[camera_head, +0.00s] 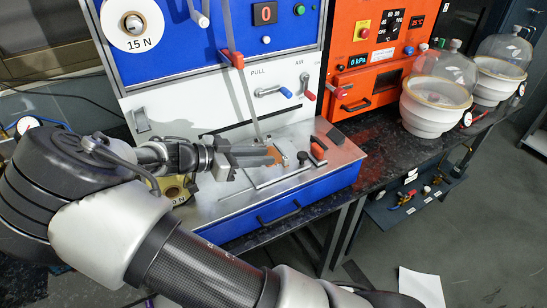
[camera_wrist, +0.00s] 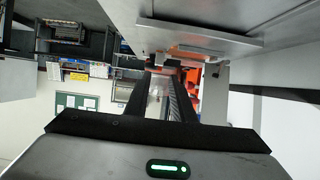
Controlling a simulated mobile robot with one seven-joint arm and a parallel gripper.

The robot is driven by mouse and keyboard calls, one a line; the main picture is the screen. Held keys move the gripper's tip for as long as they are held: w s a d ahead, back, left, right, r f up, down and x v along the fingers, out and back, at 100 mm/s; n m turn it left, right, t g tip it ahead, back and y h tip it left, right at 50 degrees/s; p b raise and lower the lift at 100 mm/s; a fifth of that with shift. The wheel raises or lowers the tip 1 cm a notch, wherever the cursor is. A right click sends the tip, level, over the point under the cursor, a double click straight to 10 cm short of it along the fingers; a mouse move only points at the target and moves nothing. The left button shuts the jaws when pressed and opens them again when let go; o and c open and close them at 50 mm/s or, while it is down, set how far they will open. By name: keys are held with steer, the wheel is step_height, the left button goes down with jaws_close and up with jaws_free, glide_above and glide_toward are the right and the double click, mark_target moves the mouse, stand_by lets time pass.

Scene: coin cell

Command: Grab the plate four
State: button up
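My gripper (camera_head: 268,156) reaches from the left over the metal top of the blue-fronted machine. In the wrist view my gripper (camera_wrist: 161,78) shows two dark fingers with a gap between them, and I see nothing held in it. A small orange-brown piece (camera_head: 279,155) lies just beyond the fingertips, partly hidden by them; I cannot tell whether they touch it. No label reading four is legible, so I cannot tell which thing is plate four.
The blue machine's metal top (camera_head: 233,206) carries rods and dark knobs close to my gripper. A tall lever (camera_head: 243,85) rises behind it. An orange heater unit (camera_head: 372,60) and white bowls with glass domes (camera_head: 435,103) stand at the right.

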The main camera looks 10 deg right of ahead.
mark_target(283, 158)
steer(key=x, duration=0.7)
steer(key=shift+s+f+p, duration=0.15)
steer(key=shift+f+p, duration=0.15)
steer(key=shift+f, duration=0.15)
jaws_close()
